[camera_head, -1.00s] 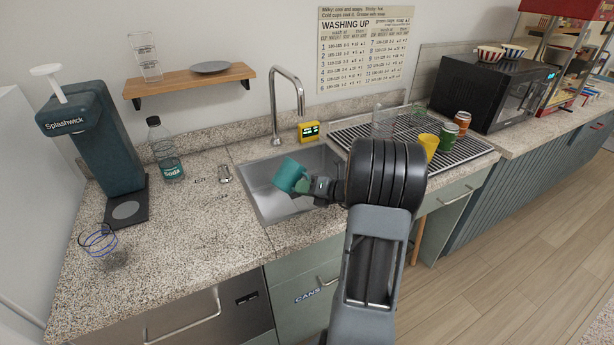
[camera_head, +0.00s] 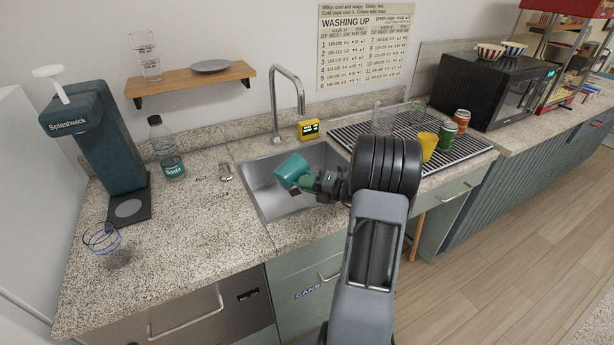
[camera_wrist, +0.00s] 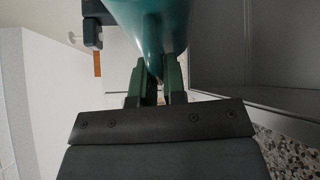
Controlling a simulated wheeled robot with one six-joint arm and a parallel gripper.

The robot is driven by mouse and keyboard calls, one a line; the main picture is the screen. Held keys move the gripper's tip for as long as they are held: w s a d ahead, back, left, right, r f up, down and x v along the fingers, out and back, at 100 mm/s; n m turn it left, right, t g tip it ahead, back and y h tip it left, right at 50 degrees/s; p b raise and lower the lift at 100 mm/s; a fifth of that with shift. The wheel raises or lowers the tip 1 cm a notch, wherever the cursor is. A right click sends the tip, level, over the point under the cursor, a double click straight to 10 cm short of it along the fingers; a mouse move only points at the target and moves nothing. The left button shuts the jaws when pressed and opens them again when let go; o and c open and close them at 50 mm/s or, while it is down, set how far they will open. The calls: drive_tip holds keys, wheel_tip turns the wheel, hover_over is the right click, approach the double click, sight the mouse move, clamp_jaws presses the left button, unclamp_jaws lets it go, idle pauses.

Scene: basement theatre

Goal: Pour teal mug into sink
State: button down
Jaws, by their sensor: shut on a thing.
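The teal mug (camera_head: 292,171) is over the metal sink (camera_head: 262,190) in the head view, tilted with its mouth toward the left. My gripper (camera_head: 316,184) is shut on the mug at its right side. In the wrist view the mug (camera_wrist: 152,25) fills the top middle, and the fingers of my gripper (camera_wrist: 157,85) close on a teal part of it. The inside of the mug is hidden, and I cannot see any liquid. The sink wall (camera_wrist: 235,50) shows at the right of the wrist view.
The faucet (camera_head: 288,95) stands behind the sink, with a small yellow device (camera_head: 308,130) beside it. A drying rack (camera_head: 400,135) to the right holds a yellow cup (camera_head: 428,147) and cans.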

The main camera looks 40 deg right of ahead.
drive_tip(key=shift+w+d+m+y+p, duration=0.1)
drive_tip(key=shift+d+m+y+p, duration=0.25)
drive_tip(key=shift+p, duration=0.3)
drive_tip(key=shift+d+r+m+p, duration=0.2)
drive_tip(key=shift+m+p, duration=0.25)
drive_tip(key=shift+p, duration=0.45)
drive_tip(key=shift+t, duration=0.3)
drive_tip(key=shift+p, duration=0.3)
drive_tip(key=shift+d+r+m+p, duration=0.15)
drive_tip(key=shift+r+m+p, duration=0.05)
drive_tip(key=shift+m+p, duration=0.4)
